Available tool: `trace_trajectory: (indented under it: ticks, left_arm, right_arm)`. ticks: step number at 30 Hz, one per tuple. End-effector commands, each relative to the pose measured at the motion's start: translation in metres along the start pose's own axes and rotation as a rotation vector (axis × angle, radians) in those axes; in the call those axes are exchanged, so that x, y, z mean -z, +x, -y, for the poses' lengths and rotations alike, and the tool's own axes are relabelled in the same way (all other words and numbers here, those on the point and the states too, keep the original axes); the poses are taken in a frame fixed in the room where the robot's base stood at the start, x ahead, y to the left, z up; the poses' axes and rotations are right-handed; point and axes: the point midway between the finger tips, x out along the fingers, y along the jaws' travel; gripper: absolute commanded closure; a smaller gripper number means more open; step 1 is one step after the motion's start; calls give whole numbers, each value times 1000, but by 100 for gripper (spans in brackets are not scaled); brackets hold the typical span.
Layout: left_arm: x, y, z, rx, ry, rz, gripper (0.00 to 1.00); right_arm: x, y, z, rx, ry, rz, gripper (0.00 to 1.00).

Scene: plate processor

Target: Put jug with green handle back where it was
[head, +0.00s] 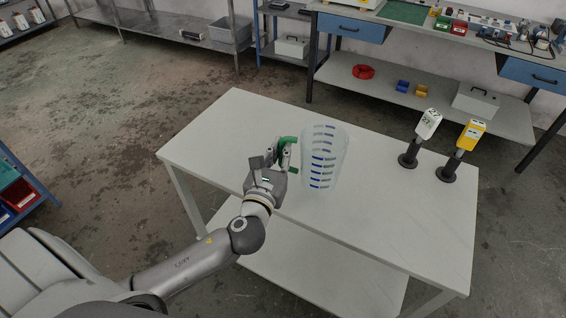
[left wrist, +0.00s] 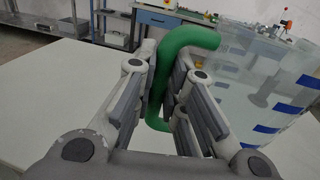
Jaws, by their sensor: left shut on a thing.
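The jug (head: 325,160) is clear, with blue level marks down its side and a green handle (head: 282,146) on its left. It is upright at the middle of the white table (head: 225,125); I cannot tell if its base touches the table top. My left gripper (head: 284,157) is shut on the green handle, coming from the left. In the left wrist view the green handle (left wrist: 186,42) passes between the two fingers (left wrist: 165,90), and the jug's clear wall (left wrist: 260,85) with blue marks is at the right. My right gripper is not in view.
A white device (head: 428,124) and a yellow device (head: 470,134) stand on black bases at the table's right. The table's left part and front right are clear. Behind stands a workbench (head: 400,38) with blue drawers and a lower shelf.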

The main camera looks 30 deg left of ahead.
Motion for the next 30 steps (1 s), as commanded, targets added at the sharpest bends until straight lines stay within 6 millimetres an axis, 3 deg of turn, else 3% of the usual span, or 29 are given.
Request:
trace_trajectory:
  ticks: [6,11,16,29,30]
  left_arm:
    - [26,22,-5,-2,0,4,100]
    - [36,30,-7,-1,0,4,100]
    - [62,30,-6,-1,1,1,100]
    - [69,29,-6,-1,0,2,100]
    - [70,29,-6,-1,1,1,87]
  right_arm:
    - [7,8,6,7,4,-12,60]
    - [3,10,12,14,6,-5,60]
    - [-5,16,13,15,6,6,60]
    - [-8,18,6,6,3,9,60]
    - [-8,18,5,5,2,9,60]
